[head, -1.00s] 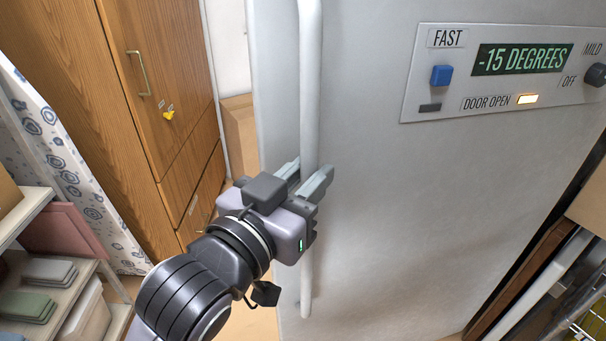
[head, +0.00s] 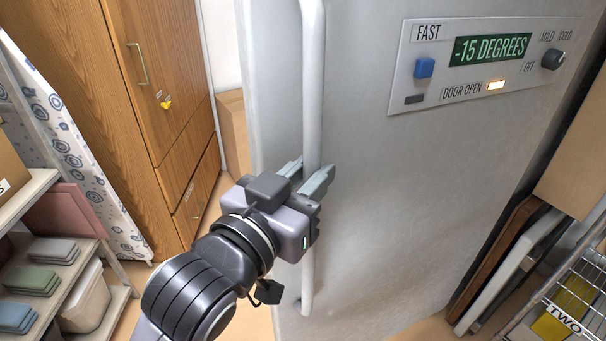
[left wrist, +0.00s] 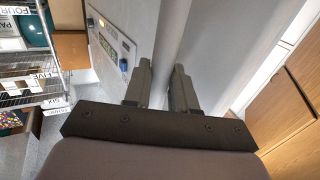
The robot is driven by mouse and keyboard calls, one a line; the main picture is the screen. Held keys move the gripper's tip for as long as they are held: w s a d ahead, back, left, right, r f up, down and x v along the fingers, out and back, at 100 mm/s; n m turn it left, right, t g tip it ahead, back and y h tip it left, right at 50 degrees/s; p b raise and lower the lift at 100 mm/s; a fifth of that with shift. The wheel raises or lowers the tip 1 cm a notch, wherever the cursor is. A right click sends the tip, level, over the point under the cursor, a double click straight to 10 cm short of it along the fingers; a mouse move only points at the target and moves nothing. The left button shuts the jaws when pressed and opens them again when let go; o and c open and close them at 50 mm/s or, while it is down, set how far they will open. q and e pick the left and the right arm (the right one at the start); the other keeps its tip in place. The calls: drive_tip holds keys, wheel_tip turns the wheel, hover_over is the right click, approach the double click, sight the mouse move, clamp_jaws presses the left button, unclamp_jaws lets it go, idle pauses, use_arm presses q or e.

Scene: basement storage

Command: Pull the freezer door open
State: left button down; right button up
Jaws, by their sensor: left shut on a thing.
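The freezer door (head: 400,200) is a large pale grey panel filling the middle of the head view. A long white upright bar handle (head: 312,90) runs down near its left edge. My left gripper (head: 311,178) is shut on this handle, one finger on each side of it. In the left wrist view the handle (left wrist: 172,45) passes between the two fingers (left wrist: 164,85). A control panel (head: 487,62) on the door reads -15 DEGREES, and its DOOR OPEN lamp (head: 496,85) is lit. My right gripper is not in view.
A wooden cabinet (head: 150,90) stands at the left. A shelf (head: 40,200) with folded cloths is at the lower left, by a patterned curtain (head: 75,150). Flat boards (head: 510,260) and a wire rack (head: 575,300) stand at the right. Bare floor shows below the cabinet.

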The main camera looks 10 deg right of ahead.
use_arm(q)
drive_tip(key=shift+s+d+r, duration=0.25)
drive_tip(key=shift+s+d, duration=0.15)
drive_tip(key=shift+s, duration=0.1)
drive_tip(key=c, duration=1)
unclamp_jaws()
drive_tip(key=shift+d, duration=0.2)
drive_tip(key=shift+w+f, duration=0.15)
drive_tip(key=shift+f, duration=0.05)
drive_tip(key=shift+b+v, duration=0.55)
drive_tip(key=shift+v, duration=3.05)
